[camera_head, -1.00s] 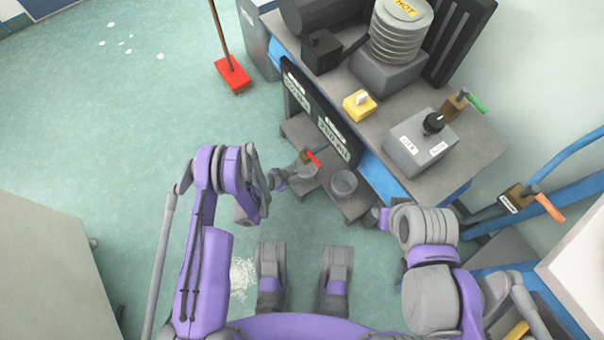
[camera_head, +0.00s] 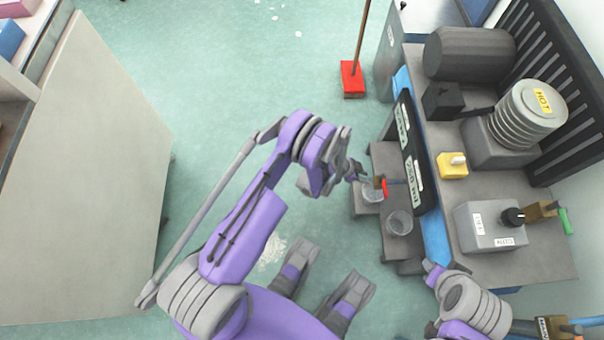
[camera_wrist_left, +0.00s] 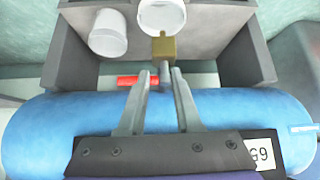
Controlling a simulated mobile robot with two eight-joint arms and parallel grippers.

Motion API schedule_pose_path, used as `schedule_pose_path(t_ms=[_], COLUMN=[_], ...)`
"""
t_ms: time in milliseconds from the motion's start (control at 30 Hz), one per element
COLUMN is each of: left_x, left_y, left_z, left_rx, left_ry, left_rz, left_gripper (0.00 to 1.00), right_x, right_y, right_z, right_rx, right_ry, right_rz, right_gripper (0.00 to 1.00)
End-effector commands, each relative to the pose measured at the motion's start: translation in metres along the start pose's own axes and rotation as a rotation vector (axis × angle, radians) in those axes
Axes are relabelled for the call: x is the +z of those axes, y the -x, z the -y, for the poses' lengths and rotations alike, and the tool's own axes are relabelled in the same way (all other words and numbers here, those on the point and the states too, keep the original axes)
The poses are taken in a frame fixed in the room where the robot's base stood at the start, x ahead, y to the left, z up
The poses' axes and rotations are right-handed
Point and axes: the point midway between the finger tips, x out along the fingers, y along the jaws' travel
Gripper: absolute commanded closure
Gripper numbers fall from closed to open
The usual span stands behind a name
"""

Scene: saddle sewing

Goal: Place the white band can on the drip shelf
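Two grey-white cans stand at the low shelf (camera_head: 363,212) under the bench. One can (camera_head: 372,192) is beside the red-handled brass tap (camera_wrist_left: 163,47). The other can (camera_head: 399,223) stands nearer to me. Both show in the left wrist view, one at the left (camera_wrist_left: 108,35) and one behind the tap (camera_wrist_left: 162,14). I cannot make out a white band on either. My left gripper (camera_wrist_left: 158,72) is open at the tap, its fingers apart, with the red lever behind one finger and no can between them. My right gripper (camera_head: 431,268) is low by the bench end; its fingers are unclear.
The bench (camera_head: 435,120) carries a yellow box (camera_head: 452,165), a grey control box (camera_head: 490,226) and a coiled unit marked HOT (camera_head: 530,113). A red broom (camera_head: 352,79) stands behind. A grey cabinet (camera_head: 90,180) is at the left. The floor between is open.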

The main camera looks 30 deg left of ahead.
Motion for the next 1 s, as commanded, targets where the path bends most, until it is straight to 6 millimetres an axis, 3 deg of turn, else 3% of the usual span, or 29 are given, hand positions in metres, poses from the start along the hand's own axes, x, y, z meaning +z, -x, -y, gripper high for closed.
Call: schedule_pose_path(t_ms=[33, 200, 500, 767, 1000], left_x=[-0.02, -0.069, -0.119, -0.123, -0.095], left_y=[0.022, 0.088, 0.215, 0.319, 0.396], left_z=[0.006, 0.015, -0.004, -0.048, -0.099], left_rx=[-0.01, -0.05, -0.144, -0.245, -0.352], left_ry=[0.026, 0.127, 0.302, 0.449, 0.58], left_rz=[0.019, 0.081, 0.173, 0.233, 0.268], left_gripper=[0.67, 0.67, 0.67, 0.67, 0.67], right_x=[0.0, 0.0, 0.0, 0.0, 0.0], right_y=[0.0, 0.0, 0.0, 0.0, 0.0], right_z=[0.0, 0.0, 0.0, 0.0, 0.0], right_rx=[0.0, 0.0, 0.0, 0.0, 0.0], right_ry=[0.0, 0.0, 0.0, 0.0, 0.0], right_rz=[0.0, 0.0, 0.0, 0.0, 0.0], right_gripper=[0.62, 0.62, 0.62, 0.62, 0.62])
